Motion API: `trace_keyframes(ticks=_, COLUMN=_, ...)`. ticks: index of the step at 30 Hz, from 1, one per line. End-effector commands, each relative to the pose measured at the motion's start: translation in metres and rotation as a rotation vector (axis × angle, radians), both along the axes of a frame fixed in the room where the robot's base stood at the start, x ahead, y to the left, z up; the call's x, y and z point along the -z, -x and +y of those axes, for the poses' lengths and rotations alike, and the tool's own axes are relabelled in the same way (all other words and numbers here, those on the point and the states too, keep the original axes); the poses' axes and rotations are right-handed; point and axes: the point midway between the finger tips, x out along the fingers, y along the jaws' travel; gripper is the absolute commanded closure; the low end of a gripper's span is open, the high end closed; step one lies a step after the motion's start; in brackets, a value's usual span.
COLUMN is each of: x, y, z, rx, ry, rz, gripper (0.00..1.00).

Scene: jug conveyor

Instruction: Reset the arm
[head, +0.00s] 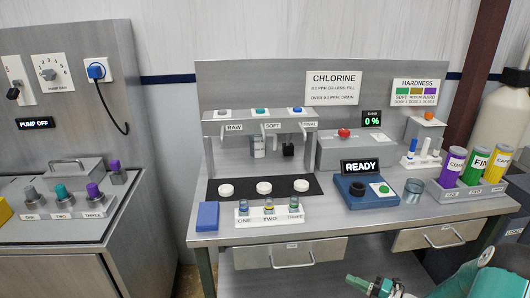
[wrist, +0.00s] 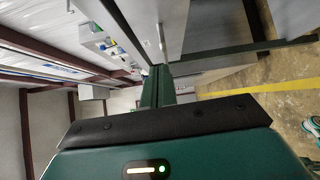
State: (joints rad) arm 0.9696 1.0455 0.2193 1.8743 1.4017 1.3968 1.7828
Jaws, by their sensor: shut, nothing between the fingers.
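My gripper (wrist: 164,72) shows in the wrist view as a dark green housing with a black front edge and two narrow fingers close together. The fingers are shut with nothing between them. They point toward a grey panel and metal framing, and whether they touch anything is hard to tell. In the head view, teal and dark parts of my own body show at the bottom right, below the front edge of the workbench (head: 345,222). No part of my arm is over the bench top there.
The bench holds a READY scale (head: 369,190), a three-vial rack (head: 268,216), a blue block (head: 207,216), coloured canisters (head: 475,165) and a dispenser (head: 258,118). Its drawers (head: 441,236) have projecting handles. A pump panel (head: 50,85) stands left. Yellow-lined floor (wrist: 285,110) shows in the wrist view.

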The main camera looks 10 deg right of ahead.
Motion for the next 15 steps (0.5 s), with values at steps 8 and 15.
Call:
trace_keyframes(ticks=8, x=-0.066, y=0.009, z=0.061, rx=-0.329, ry=0.421, rz=-0.234, gripper=1.00)
trace_keyframes(ticks=15, x=-0.120, y=0.036, z=0.112, rx=-0.675, ry=0.804, rz=-0.533, gripper=1.00)
